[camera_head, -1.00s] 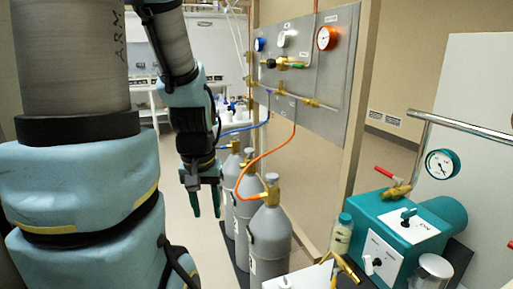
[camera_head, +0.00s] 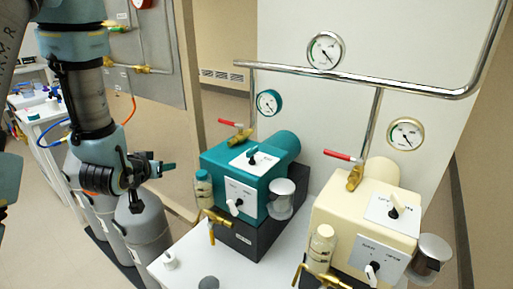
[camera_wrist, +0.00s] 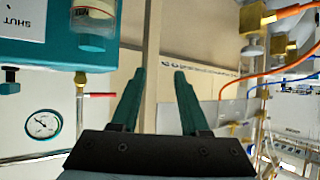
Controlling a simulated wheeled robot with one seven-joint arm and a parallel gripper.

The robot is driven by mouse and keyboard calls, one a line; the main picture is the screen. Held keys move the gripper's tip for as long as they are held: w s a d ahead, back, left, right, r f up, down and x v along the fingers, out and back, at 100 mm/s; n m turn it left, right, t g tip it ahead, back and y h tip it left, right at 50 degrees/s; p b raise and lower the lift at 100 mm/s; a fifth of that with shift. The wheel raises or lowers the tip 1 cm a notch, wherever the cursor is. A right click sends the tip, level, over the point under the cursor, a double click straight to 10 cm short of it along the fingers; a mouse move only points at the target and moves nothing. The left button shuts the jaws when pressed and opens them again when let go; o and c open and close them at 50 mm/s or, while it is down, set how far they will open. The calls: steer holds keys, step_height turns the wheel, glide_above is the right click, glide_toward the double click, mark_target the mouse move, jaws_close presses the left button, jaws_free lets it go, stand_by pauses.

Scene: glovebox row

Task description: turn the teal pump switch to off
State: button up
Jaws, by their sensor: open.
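The teal pump (camera_head: 283,152) stands on a dark block on the white bench, in the middle of the head view. A dark-tipped lever (camera_head: 252,155) sits on the white plate on its top. The labels are too small to read here. Part of the teal pump (camera_wrist: 110,55) shows at the upper left of the wrist view, with a plate reading SHUT (camera_wrist: 25,27). My gripper (camera_wrist: 159,78) is open and empty, left of the pump in the head view and apart from it.
A cream pump (camera_head: 335,205) with similar controls stands right of the teal one. Red-handled valves (camera_head: 232,123), gauges (camera_head: 268,102) and a steel pipe (camera_head: 350,78) rise behind. A small bottle (camera_head: 203,188) stands at the teal pump's left. Grey cylinders (camera_head: 143,232) stand below my gripper.

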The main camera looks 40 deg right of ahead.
mark_target(248, 153)
steer(key=s+d+m+h, duration=0.1)
steer(key=s+d, duration=0.1)
steer(key=s+d+m+h, duration=0.1)
steer(key=s+d, duration=0.1)
steer(key=d, duration=0.1)
steer(key=s+d+g+h, duration=0.1)
steer(key=d+h, duration=0.1)
steer(key=d, duration=0.1)
steer(key=shift+s+r+m, duration=0.15)
steer(key=shift+s+m, duration=0.25)
steer(key=s+d+m+g+h, duration=0.1)
steer(key=s, duration=0.2)
steer(key=s+d+r+m+g+h, duration=0.1)
steer(key=s+d+h, duration=0.1)
steer(key=s, duration=0.1)
steer(key=s+d+r+m+g+h, duration=0.1)
steer(key=s+d+h, duration=0.1)
steer(key=s, duration=0.1)
steer(key=shift+s+d+r, duration=0.1)
steer(key=shift+d+r, duration=0.05)
steer(key=shift+d, duration=0.1)
steer(key=p+x, duration=0.3)
steer(key=x, duration=0.7)
steer(key=shift+d+p, duration=0.3)
steer(key=shift+p, duration=0.05)
jaws_close()
